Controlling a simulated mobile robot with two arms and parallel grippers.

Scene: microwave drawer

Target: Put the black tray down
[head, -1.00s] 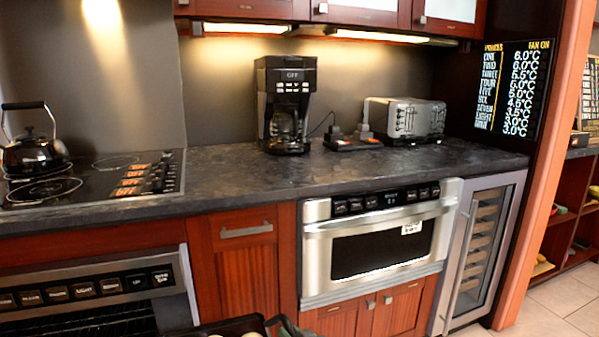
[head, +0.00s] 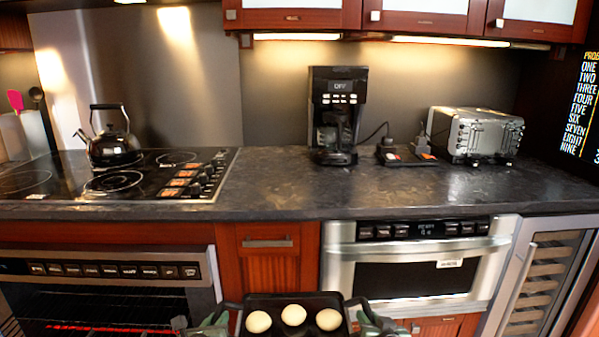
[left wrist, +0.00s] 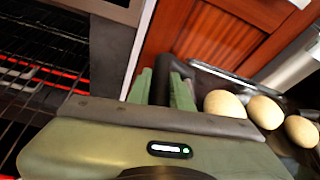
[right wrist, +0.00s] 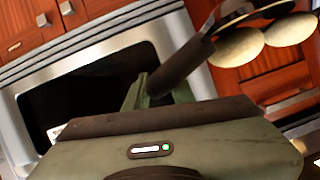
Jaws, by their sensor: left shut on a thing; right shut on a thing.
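The black tray (head: 270,300) is held level at the bottom of the head view, in front of the cabinets and below the counter edge. Several pale round items (head: 293,315) sit on it. My left gripper (head: 228,312) is shut on the tray's left handle; the left wrist view also shows its green fingers (left wrist: 165,85) at the handle. My right gripper (head: 362,310) is shut on the right handle, and its fingers show in the right wrist view (right wrist: 150,90). The lower part of the tray is cut off by the head view's edge.
The dark counter (head: 290,185) has a clear stretch between the cooktop (head: 130,185) and the coffee maker (head: 335,115). A kettle (head: 112,145) stands on the cooktop. A toaster (head: 475,133) is at right. Below are an oven (head: 110,270) and a microwave drawer (head: 415,275), which is shut.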

